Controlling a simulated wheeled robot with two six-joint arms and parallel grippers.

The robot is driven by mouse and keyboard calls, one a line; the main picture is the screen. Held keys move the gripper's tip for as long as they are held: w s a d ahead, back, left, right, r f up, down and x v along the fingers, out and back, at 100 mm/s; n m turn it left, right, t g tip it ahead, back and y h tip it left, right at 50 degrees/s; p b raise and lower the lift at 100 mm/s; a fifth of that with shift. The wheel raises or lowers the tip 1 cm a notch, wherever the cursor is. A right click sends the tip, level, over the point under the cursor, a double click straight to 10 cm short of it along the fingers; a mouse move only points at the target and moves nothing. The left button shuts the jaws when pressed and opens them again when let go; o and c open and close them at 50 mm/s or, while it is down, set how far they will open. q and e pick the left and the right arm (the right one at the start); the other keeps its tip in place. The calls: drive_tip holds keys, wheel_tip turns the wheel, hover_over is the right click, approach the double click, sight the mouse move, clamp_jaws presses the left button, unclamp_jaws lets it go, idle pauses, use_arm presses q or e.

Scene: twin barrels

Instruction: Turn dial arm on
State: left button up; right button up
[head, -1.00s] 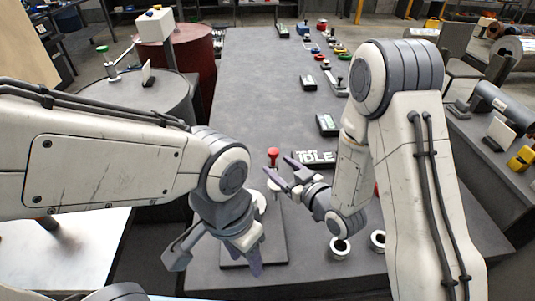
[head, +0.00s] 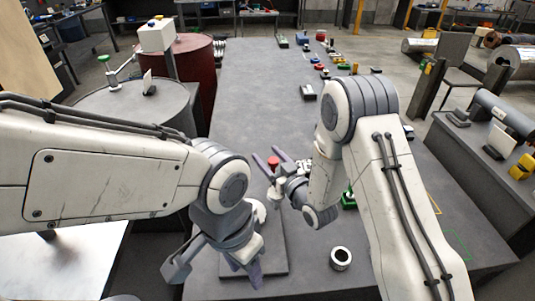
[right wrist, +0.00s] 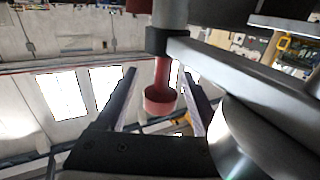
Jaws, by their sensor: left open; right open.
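A red knob (head: 273,161) on a stem stands at the left part of the grey table; I take it as the dial arm's handle. A pale round disc (head: 259,212) lies below it, partly hidden by my left arm. My right gripper (head: 272,159) is open, with one finger on each side of the red knob. In the right wrist view the red knob (right wrist: 160,101) hangs between the two open fingers, with visible gaps, not gripped. My left gripper (head: 215,275) is open and empty, low over the table's near left edge.
Two barrels, one grey (head: 135,104) and one red (head: 190,75), stand at the left; a green-topped arm (head: 108,68) is on the grey one. A white ring (head: 341,258) and a green block (head: 348,200) lie near my right arm. The table middle (head: 260,85) is clear.

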drive_tip(key=shift+w+a, duration=0.2)
clamp_jaws()
idle(1.4)
